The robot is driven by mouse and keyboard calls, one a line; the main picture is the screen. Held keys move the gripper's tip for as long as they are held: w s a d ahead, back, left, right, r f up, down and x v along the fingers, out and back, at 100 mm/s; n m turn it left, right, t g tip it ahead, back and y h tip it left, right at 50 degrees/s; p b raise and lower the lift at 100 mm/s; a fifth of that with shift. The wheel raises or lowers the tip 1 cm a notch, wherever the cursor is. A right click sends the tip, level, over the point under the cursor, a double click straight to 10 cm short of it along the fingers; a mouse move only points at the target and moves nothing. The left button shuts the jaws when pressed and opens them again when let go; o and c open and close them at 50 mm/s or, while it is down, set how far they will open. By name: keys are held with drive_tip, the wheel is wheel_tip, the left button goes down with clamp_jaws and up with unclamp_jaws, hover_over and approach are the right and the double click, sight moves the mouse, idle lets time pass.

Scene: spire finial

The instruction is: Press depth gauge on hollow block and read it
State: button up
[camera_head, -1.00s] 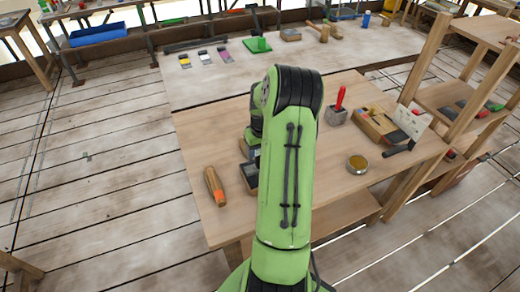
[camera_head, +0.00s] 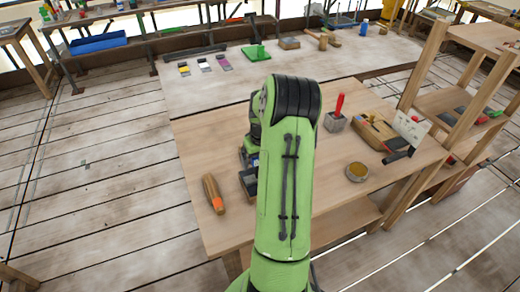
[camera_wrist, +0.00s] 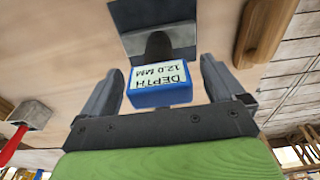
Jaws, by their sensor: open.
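In the wrist view the depth gauge (camera_wrist: 160,92) is a blue box with a pale display that reads "DEPTH 12.0 MM", upside down in the picture. A dark round stem (camera_wrist: 158,46) runs from it to a dark grey block (camera_wrist: 125,18), probably the hollow block; any hole is hidden. My gripper (camera_wrist: 162,75) is open, with one finger on each side of the gauge and a small gap visible at both. In the head view my arm hides most of the gripper and gauge; a dark block (camera_head: 248,184) shows beside the arm.
The front left tabletop is clear.

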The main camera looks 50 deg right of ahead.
wheel_tip(320, 180, up, 15)
drive_tip(key=s+a+p, duration=0.1)
drive_tip(key=shift+s, duration=0.3)
drive_tip(key=shift+f, duration=0.15)
